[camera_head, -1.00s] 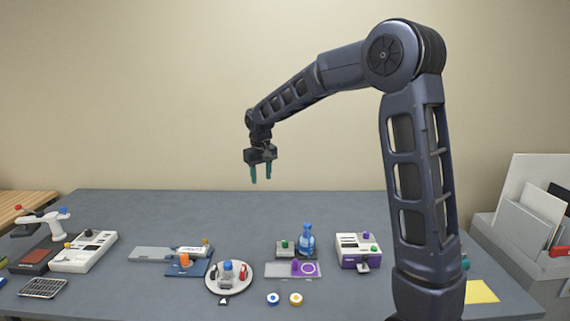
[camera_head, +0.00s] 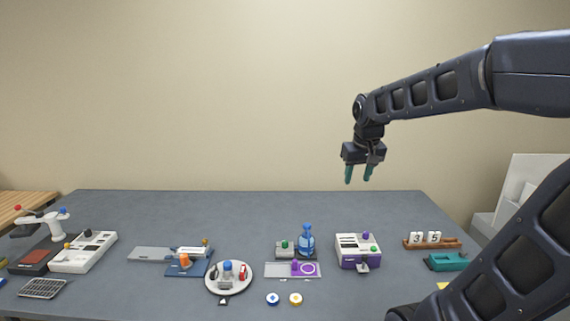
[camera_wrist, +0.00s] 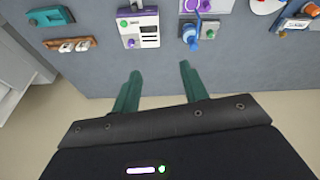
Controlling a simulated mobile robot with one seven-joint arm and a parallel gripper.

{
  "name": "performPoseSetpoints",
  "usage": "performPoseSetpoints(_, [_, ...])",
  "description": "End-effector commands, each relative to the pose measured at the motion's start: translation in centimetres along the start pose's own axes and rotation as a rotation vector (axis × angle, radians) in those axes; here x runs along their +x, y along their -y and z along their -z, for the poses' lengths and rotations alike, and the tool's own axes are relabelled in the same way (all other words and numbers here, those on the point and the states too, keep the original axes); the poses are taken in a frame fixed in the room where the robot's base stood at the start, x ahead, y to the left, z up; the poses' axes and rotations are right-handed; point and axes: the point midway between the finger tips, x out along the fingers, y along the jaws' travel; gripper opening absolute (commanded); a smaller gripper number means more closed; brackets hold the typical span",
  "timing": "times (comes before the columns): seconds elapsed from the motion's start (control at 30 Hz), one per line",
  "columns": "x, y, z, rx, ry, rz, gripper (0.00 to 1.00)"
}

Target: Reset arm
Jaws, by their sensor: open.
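My gripper (camera_head: 359,174) hangs in the air above the back right part of the grey table, in front of the plain wall. Its two teal fingers point down and stand apart with nothing between them. In the wrist view my gripper (camera_wrist: 155,85) shows the same open, empty fingers over the table's edge. My arm reaches in from the right side of the head view. A white and purple device (camera_head: 357,251) stands on the table below the gripper, well apart from it.
The grey table (camera_head: 150,215) holds a round white tray (camera_head: 229,290), a blue bottle (camera_head: 307,241), a number block rack (camera_head: 432,243), a teal device (camera_head: 447,262) and a white console (camera_head: 84,252). The back strip of the table is clear. White bins stand at the right.

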Motion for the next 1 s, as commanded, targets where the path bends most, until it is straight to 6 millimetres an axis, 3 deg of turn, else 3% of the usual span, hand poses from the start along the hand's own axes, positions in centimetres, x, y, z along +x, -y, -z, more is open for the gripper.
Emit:
performPoseSetpoints(0.2, [-0.7,-2.9,-6.3,0.091,-0.043,-0.011,0.44])
performPoseSetpoints(0.43, [-0.4,-4.4,-11.3,0.161,-0.076,-0.018,0.44])
performPoseSetpoints(0.6, [-0.1,-4.7,-12.9,0.182,-0.086,-0.02,0.44])
performPoseSetpoints(1.0, [-0.1,-4.7,-13.0,0.184,-0.087,-0.02,0.44])
